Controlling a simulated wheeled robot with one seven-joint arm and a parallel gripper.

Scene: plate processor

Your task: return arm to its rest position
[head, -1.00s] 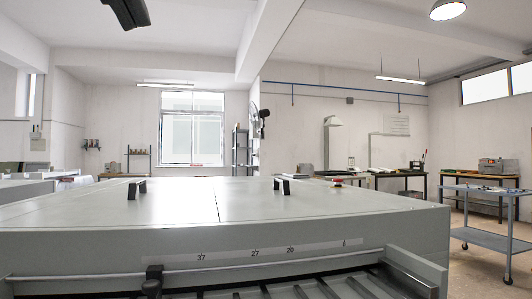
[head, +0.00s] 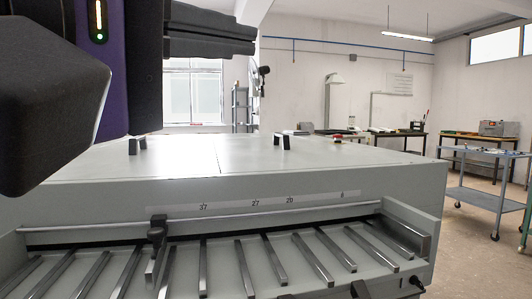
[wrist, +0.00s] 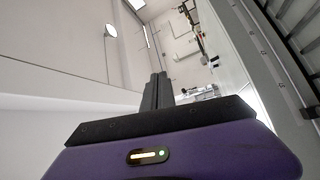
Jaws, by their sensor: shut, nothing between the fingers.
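My gripper (head: 212,32) shows at the upper left of the head view, in front of the window and above the plate processor. Its dark fingers point to the right and lie together, with nothing between them. In the wrist view my gripper (wrist: 158,80) shows its two fingers side by side, closed and empty. My purple and dark wrist and arm fill the left part of the head view. The grey plate processor (head: 300,180) stands below and in front, with a slatted feed tray and a black knob on its rail. My gripper is apart from it.
A blue-grey cart (head: 480,196) stands at the right on open floor. Work tables (head: 400,134) line the back wall. Two black handles stick up from the processor's lid. In the wrist view, the processor's slatted side (wrist: 290,40) is at the right.

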